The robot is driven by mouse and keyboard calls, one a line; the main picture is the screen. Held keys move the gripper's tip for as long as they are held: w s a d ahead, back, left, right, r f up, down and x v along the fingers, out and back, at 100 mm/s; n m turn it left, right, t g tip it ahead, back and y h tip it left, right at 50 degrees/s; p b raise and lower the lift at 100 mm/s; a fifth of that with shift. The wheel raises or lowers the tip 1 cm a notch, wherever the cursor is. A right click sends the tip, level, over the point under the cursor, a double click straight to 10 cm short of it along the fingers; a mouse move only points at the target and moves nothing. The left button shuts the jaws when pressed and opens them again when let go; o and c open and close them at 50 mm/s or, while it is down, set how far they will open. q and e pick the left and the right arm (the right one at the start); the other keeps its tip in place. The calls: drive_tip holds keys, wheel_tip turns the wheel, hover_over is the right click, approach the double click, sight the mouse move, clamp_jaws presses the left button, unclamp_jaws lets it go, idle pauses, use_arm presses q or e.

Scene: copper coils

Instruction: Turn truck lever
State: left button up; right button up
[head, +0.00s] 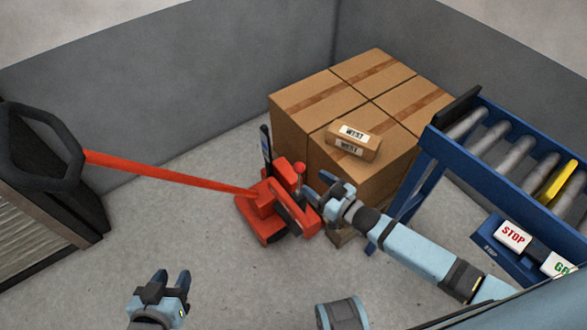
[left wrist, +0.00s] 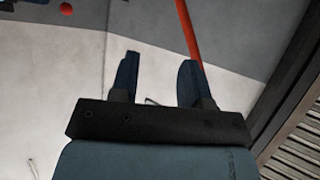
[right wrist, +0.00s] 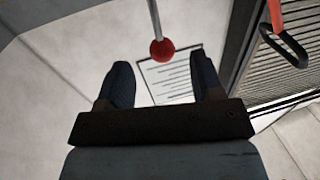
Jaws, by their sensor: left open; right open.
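The red pallet truck (head: 264,212) stands on the floor in the middle of the head view. A lever with a round red knob (head: 299,168) rises from its body. In the right wrist view the knob (right wrist: 163,50) is on a thin rod, seen between my fingertips and touching neither; its depth is hard to judge. My right gripper (head: 319,187) is open and empty, just right of the lever. My left gripper (head: 172,278) is open and empty, low over the floor, well away from the truck. The knob also shows in the left wrist view (left wrist: 66,9).
The truck's red bar (head: 170,173) runs left to a black loop handle (head: 75,145). Cardboard boxes (head: 292,110) are stacked behind the truck, a small labelled box (head: 345,141) on top. A blue roller conveyor (head: 440,150) stands right. Floor left of the truck is clear.

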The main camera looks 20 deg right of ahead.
sight(294, 167)
use_arm(q)
drive_tip(key=shift+d+b, duration=0.2)
drive_tip(key=shift+b, duration=0.45)
use_arm(e)
drive_tip(key=x, duration=0.8)
drive_tip(key=shift+w, duration=0.15)
drive_tip(key=shift+a, duration=0.15)
clamp_jaws()
drive_tip(key=shift+w, duration=0.1)
